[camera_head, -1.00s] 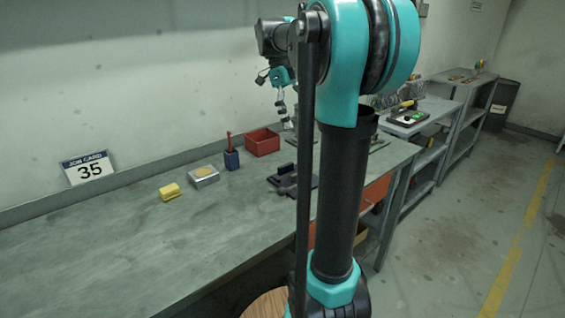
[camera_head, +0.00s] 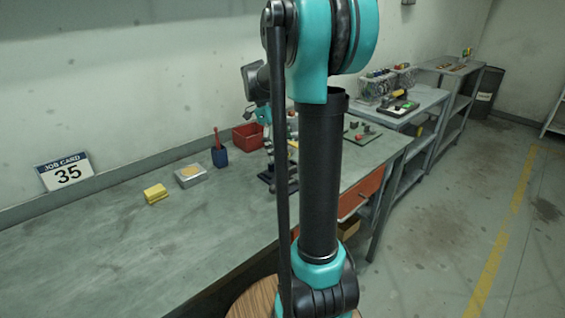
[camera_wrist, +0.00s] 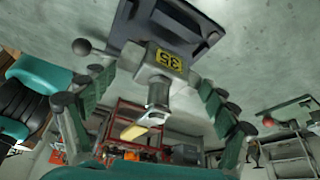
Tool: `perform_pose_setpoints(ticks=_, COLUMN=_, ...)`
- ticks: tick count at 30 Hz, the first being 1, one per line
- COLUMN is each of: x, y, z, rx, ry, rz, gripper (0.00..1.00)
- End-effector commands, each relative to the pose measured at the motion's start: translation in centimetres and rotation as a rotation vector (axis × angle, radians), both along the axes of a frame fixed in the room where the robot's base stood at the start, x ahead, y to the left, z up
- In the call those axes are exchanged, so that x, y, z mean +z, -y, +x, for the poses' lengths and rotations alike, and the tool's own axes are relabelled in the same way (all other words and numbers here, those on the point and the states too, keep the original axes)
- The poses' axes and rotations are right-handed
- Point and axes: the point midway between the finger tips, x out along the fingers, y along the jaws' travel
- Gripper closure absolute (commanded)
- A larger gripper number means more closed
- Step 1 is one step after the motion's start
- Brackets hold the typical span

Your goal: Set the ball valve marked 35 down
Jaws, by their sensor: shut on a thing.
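The ball valve (camera_wrist: 165,62) is grey with a yellow label marked 35. In the wrist view it sits between the fingers of my gripper (camera_wrist: 157,88), which is shut on it. Its lever with a yellowish grip (camera_wrist: 138,131) points towards the camera. A dark stand (camera_wrist: 130,22) shows behind the valve; I cannot tell whether the two touch. In the head view my gripper (camera_head: 268,150) is low over the bench, partly hidden by my arm, beside the dark stand (camera_head: 290,186). The valve cannot be made out there.
On the bench (camera_head: 130,240) are a yellow block (camera_head: 155,193), a metal tin (camera_head: 190,175), a blue cup (camera_head: 219,157) with a red tool and a red bin (camera_head: 247,135). A job card (camera_head: 64,172) reading 35 stands at the wall. The front left of the bench is clear.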

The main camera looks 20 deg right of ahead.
Motion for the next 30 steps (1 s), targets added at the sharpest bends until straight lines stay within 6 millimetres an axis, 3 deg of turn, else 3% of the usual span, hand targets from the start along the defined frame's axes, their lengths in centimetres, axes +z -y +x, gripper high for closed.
perform_pose_setpoints(ticks=15, x=-5.1, y=0.0, z=0.0, rx=0.0, ry=-0.001, rz=-0.001, gripper=0.71)
perform_pose_setpoints(ticks=27, x=-5.6, y=0.0, z=0.0, rx=0.0, ry=-0.001, rz=-0.001, gripper=0.71)
perform_pose_setpoints(ticks=28, x=-5.5, y=0.0, z=0.0, rx=0.0, ry=0.0, rz=0.0, gripper=0.1)
perform_pose_setpoints(ticks=30, x=-5.5, y=0.0, z=0.0, rx=0.0, ry=0.0, rz=0.0, gripper=0.01)
